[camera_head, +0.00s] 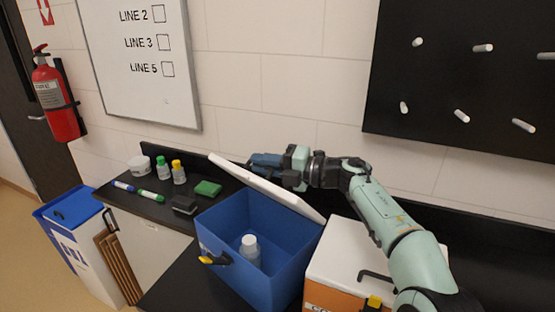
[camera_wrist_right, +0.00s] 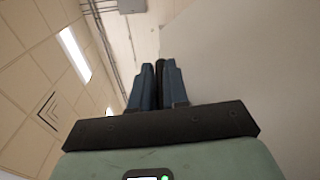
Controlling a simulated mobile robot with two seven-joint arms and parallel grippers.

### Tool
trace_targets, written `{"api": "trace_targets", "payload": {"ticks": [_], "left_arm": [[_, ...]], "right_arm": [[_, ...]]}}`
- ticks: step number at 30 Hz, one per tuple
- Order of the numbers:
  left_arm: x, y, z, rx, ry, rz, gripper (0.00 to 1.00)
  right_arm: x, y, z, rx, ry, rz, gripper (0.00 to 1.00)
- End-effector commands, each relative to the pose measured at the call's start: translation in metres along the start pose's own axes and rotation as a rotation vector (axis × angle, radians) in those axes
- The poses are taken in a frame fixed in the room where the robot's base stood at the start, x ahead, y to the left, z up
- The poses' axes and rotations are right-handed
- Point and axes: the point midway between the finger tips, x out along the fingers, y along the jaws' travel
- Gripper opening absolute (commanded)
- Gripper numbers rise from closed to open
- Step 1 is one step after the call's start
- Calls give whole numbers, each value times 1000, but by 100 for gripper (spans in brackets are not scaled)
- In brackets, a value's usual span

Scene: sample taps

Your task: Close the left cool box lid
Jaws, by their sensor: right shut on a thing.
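The left cool box (camera_head: 245,245) is blue, and its white lid (camera_head: 285,197) stands open, tilted up along the box's back side. A bottle with a white cap (camera_head: 250,247) is inside the box. My right gripper (camera_head: 262,161) is at the back of the raised lid, near its upper edge, with the lid partly in front of it. In the right wrist view the fingers (camera_wrist_right: 158,85) are close together, with a large pale surface beside them, likely the lid. The exact contact is hard to see. My left gripper is not in view.
A second cool box with a white lid (camera_head: 345,253) stands to the right, under my right arm. A wall with a whiteboard (camera_head: 140,60) and pegboard (camera_head: 455,70) is behind.

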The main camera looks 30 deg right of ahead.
Motion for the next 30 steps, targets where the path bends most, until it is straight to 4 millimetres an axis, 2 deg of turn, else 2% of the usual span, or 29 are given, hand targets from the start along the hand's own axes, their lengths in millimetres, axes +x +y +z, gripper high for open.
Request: {"api": "trace_targets", "payload": {"ticks": [3,15,24,30], "left_arm": [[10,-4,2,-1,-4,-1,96],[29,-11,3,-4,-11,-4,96],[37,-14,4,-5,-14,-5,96],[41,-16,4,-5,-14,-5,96]], "right_arm": [[8,-7,-21,-104,5,-38,0],[28,-44,-73,-454,9,-176,0],[38,-76,-97,-669,12,-262,0],[41,-91,-105,-761,14,-299,0]]}}
